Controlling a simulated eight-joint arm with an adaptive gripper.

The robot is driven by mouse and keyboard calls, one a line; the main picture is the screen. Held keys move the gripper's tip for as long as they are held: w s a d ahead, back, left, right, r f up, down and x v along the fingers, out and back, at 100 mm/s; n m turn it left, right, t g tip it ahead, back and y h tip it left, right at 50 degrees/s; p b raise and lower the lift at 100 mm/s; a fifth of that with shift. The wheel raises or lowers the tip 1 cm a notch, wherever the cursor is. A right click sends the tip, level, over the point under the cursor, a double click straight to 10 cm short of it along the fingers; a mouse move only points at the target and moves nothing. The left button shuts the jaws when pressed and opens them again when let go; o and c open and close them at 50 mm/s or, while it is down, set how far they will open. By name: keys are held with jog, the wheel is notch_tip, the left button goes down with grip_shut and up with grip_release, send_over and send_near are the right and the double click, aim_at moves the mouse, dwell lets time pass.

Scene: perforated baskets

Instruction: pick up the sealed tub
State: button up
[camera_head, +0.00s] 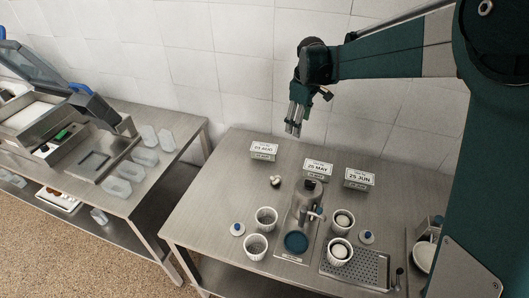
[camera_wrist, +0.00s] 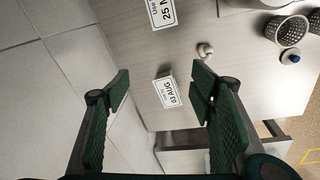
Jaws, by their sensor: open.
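Three small tubs with white date labels stand along the back of the steel table: one marked AUG (camera_head: 264,151), one marked 25 MAY (camera_head: 317,169) and one marked 25 JUN (camera_head: 359,179). I cannot tell which one is meant by the sealed tub. My gripper (camera_head: 293,130) hangs open and empty above the table's back edge, above and slightly right of the AUG tub. In the wrist view my gripper (camera_wrist: 163,82) has its fingers wide apart, with the AUG tub (camera_wrist: 170,92) between them in the picture, well below. The MAY tub (camera_wrist: 162,12) shows at the top edge, partly cut off.
Perforated cups (camera_head: 266,218) stand around a metal device with a blue round pad (camera_head: 296,242). A small white knobbed item (camera_head: 275,181) lies near the AUG tub. A drip tray (camera_head: 372,265) is at front right. A tiled wall (camera_head: 240,60) rises close behind the table.

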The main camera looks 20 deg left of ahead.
aim_at(264, 147)
jog(key=w+a+f+n, duration=0.1)
jog(key=a+f, duration=0.4)
jog(key=w+a+f+n+g, duration=0.1)
jog(key=a+f+n, duration=0.1)
jog(key=a+f, duration=0.2)
jog(key=w+a+f+n, duration=0.1)
jog(key=a+f, duration=0.4)
jog(key=a, duration=0.1)
jog(key=shift+w+a+f+h, duration=0.25)
jog(key=shift+w+f+h, duration=0.05)
jog(key=shift+w+f, duration=0.05)
jog(key=shift+f, duration=1.3)
jog(key=shift+w+a+f, duration=0.1)
jog(key=shift+f, duration=2.5)
jog(key=c, duration=1.1)
jog(key=shift+c, duration=0.2)
jog(key=shift+r, duration=0.2)
